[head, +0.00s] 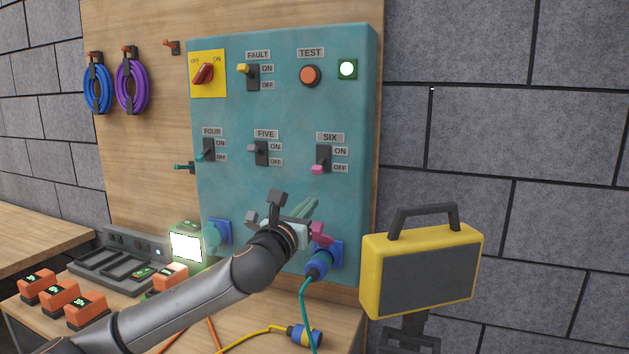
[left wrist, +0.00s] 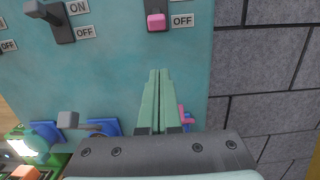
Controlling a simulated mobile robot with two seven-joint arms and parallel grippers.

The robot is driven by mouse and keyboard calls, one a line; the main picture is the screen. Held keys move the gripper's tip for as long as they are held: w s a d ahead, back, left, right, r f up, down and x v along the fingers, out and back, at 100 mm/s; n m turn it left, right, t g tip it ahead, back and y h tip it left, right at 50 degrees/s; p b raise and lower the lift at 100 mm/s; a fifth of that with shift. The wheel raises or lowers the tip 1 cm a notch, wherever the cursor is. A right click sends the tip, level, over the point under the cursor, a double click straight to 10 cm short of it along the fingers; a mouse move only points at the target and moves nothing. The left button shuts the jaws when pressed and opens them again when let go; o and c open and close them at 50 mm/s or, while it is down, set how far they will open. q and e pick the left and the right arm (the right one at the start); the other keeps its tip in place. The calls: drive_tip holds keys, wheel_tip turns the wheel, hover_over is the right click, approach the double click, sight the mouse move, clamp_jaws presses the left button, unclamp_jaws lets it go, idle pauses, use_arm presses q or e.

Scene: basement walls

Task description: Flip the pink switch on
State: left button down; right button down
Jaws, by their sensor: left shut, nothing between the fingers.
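The pink switch (head: 318,169) is the lever of the switch labelled SIX, on the teal panel (head: 285,115). Its lever points down, beside the OFF label; it also shows at the top of the left wrist view (left wrist: 156,21). My left gripper (head: 312,204) is shut and empty, in front of the panel and below the pink switch. In the left wrist view its pale green fingers (left wrist: 158,75) lie together, pointing up toward the switch, with a gap between. My right gripper is not in view.
Switches FOUR (head: 208,150), FIVE (head: 261,152) and FAULT (head: 252,77) share the panel. Another pink part (head: 320,232) is partly hidden behind my gripper, above a blue plug (head: 319,263). A yellow work lamp (head: 422,262) stands at right. Orange devices (head: 60,296) sit on the bench.

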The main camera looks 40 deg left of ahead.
sight(323, 190)
use_arm(q)
drive_tip(key=x, duration=0.5)
drive_tip(key=shift+w, duration=0.25)
drive_tip(key=r, duration=0.1)
drive_tip(key=s+r+p, duration=0.1)
drive_tip(key=shift+s+d+r, duration=0.15)
drive_tip(key=shift+s+r, duration=0.05)
drive_tip(key=shift+r, duration=0.15)
drive_tip(key=shift+s+r, duration=0.2)
drive_tip(key=shift+r, duration=0.1)
drive_tip(key=shift+s+r, duration=0.1)
drive_tip(key=shift+r, duration=0.1)
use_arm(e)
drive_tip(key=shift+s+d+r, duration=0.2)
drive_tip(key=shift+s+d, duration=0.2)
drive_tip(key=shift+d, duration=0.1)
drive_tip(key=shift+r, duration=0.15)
